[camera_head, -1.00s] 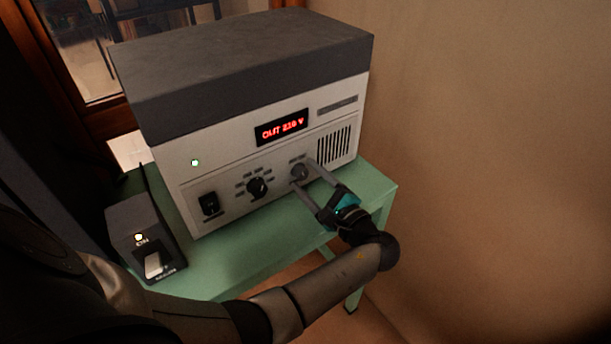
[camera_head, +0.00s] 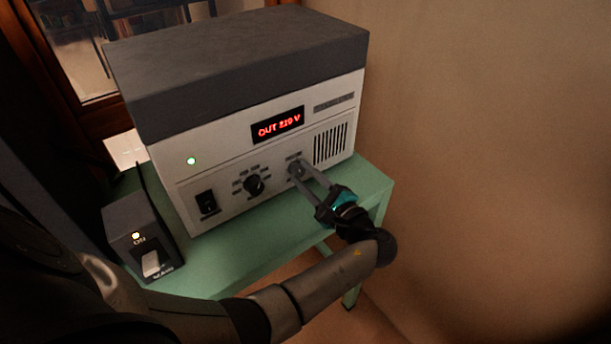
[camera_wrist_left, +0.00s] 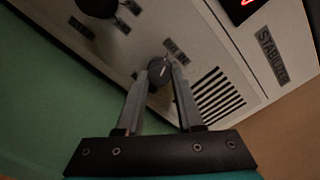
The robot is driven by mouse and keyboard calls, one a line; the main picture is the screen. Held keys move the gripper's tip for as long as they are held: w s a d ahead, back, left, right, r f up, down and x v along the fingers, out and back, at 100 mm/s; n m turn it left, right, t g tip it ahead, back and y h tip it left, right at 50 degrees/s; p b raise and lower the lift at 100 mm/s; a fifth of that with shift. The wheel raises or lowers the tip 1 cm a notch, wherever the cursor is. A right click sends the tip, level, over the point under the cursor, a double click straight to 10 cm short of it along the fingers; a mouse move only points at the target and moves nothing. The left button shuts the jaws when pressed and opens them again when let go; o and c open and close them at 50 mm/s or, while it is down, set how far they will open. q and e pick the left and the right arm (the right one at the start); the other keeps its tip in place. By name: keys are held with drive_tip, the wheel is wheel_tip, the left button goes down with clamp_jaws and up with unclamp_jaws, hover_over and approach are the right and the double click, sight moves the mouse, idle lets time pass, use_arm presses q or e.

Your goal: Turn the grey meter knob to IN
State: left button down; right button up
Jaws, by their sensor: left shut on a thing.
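The grey meter knob (camera_head: 297,169) is on the front of a white box with a dark grey top, the stabilizer (camera_head: 240,155), right of a larger black knob (camera_head: 254,185). My left gripper (camera_head: 304,170) is shut on the grey knob, one finger on each side. In the left wrist view the knob (camera_wrist_left: 159,72) shows between the fingertips (camera_wrist_left: 160,75), with small dark labels at both sides. The red display (camera_head: 278,125) reads OUT and about 220 V. My right gripper is not in view.
A bare wall (camera_head: 480,150) is at the right.

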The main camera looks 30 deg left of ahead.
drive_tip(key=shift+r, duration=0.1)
use_arm(q)
drive_tip(key=shift+r+m+p, duration=0.15)
drive_tip(key=shift+m+p, duration=0.45)
drive_tip(key=shift+p, duration=0.3)
drive_tip(key=shift+m+p, duration=1.4)
drive_tip(key=shift+m, duration=0.1)
drive_tip(key=shift+m+p, duration=0.55)
drive_tip(key=shift+m, duration=0.15)
drive_tip(key=shift+m+p, duration=0.6)
drive_tip(key=shift+m, duration=0.5)
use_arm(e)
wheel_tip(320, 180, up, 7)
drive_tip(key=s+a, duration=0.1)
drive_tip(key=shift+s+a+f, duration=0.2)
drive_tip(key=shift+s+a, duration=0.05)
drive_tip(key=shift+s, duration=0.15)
use_arm(q)
drive_tip(key=shift+a, duration=0.1)
drive_tip(key=c, duration=0.5)
unclamp_jaws()
drive_tip(key=shift+s, duration=0.1)
drive_tip(key=shift+c, duration=0.2)
